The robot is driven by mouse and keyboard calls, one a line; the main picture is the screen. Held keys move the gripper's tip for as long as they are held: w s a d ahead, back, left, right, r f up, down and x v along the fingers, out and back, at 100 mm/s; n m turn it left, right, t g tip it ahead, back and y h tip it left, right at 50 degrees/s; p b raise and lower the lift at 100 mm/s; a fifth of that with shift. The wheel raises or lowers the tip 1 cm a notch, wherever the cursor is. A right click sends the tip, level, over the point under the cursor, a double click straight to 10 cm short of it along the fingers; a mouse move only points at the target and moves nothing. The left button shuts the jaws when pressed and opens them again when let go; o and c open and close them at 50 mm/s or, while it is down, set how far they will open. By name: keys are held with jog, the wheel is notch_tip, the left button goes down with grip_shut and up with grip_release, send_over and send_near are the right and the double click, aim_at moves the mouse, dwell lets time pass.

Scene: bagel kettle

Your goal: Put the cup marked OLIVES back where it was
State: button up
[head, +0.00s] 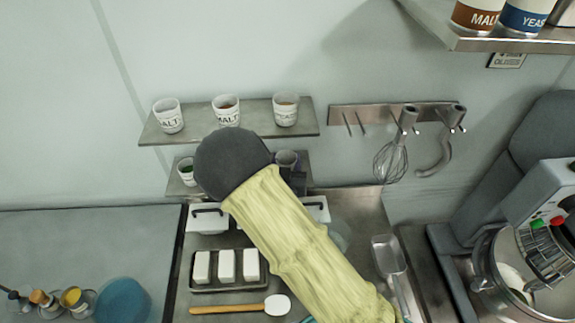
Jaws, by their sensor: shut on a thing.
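My arm in its yellow sleeve hides much of the middle. Dark parts of my gripper (296,183) show just right of the arm's dark round joint, at the lower wall shelf (180,187). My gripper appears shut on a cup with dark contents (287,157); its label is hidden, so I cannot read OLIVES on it. I cannot tell whether this cup touches the shelf. Another cup with green contents (187,170) stands at the left of the lower shelf, its label too small to read.
A whisk (391,162) hangs from a rack at right. Below are a tray of white blocks (228,287), a scoop (389,256) and a mixer (515,230).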

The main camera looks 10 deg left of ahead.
jog(key=shift+w+a+f, duration=0.1)
jog(key=shift+w+f, duration=0.05)
jog(key=shift+f, duration=0.35)
jog(key=shift+w+f, duration=0.1)
jog(key=shift+w, duration=0.05)
jog(key=shift+f, duration=0.1)
jog(key=o, duration=1)
